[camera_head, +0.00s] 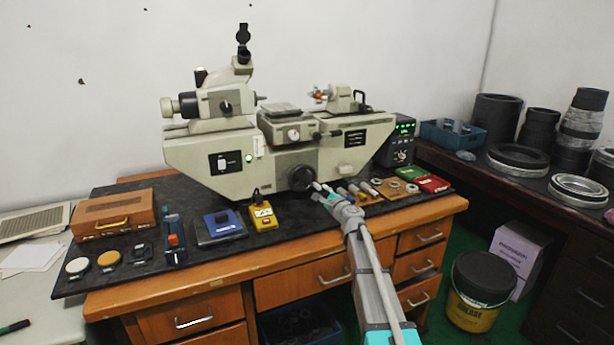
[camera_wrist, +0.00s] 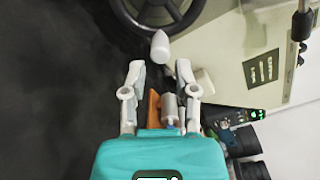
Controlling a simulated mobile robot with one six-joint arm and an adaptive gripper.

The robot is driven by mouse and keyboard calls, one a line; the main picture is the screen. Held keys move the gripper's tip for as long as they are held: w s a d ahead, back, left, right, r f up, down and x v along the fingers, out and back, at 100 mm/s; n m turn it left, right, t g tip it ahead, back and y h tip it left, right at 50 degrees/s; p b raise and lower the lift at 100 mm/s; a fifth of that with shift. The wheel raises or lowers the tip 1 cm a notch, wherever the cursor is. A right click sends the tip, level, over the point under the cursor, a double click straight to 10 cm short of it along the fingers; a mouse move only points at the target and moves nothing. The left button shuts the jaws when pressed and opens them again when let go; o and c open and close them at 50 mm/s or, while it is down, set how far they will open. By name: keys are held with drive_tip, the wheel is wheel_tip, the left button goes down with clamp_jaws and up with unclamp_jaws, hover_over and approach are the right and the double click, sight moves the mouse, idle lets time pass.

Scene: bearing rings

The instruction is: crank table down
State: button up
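The crank is a black handwheel (camera_head: 302,178) low on the front of the beige measuring machine (camera_head: 225,160). In the wrist view the wheel (camera_wrist: 128,14) shows at the top, with a pale handle knob (camera_wrist: 160,47) sticking out toward me. The machine's small table (camera_head: 281,108) sits above the wheel. My gripper (camera_head: 325,191) is in front of the wheel. In the wrist view my gripper (camera_wrist: 160,70) is open, its two fingers apart on either side of the knob's line. The knob's end is about level with the fingertips, and neither finger visibly touches it.
The black mat (camera_head: 150,262) holds a yellow box (camera_head: 263,216), a blue box (camera_head: 220,225) and a wooden case (camera_head: 114,213) left of my arm. Small metal parts (camera_head: 357,192) and a red box (camera_head: 434,184) lie right. A readout (camera_head: 402,140) stands behind them.

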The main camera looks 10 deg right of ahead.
drive_tip(key=shift+x, duration=1.45)
drive_tip(key=r+n+p, duration=0.2)
drive_tip(key=n, duration=0.3)
drive_tip(key=r+n+p, duration=0.2)
drive_tip(key=n, duration=0.3)
drive_tip(key=a+r+n+p, duration=0.1)
drive_tip(key=r+n+p, duration=0.1)
drive_tip(key=n, duration=0.3)
drive_tip(key=shift+s+n, duration=0.2)
drive_tip(key=shift+n, duration=0.1)
drive_tip(key=n, duration=0.1)
drive_tip(key=a+n, duration=0.1)
drive_tip(key=shift+s+r+n+p, duration=0.2)
drive_tip(key=shift+r+n+p, duration=0.15)
drive_tip(key=shift+n+p, duration=0.05)
drive_tip(key=n, duration=0.2)
drive_tip(key=a+n, duration=0.1)
drive_tip(key=shift+s+a+r+n, duration=0.2)
drive_tip(key=shift+s+n, duration=0.05)
drive_tip(key=shift+n, duration=0.15)
drive_tip(key=n, duration=0.1)
drive_tip(key=a+n, duration=0.1)
drive_tip(key=n, duration=0.1)
drive_tip(key=shift+s+a, duration=0.1)
drive_tip(key=shift+s, duration=0.1)
drive_tip(key=v, duration=0.8)
drive_tip(key=shift+s+d, duration=0.2)
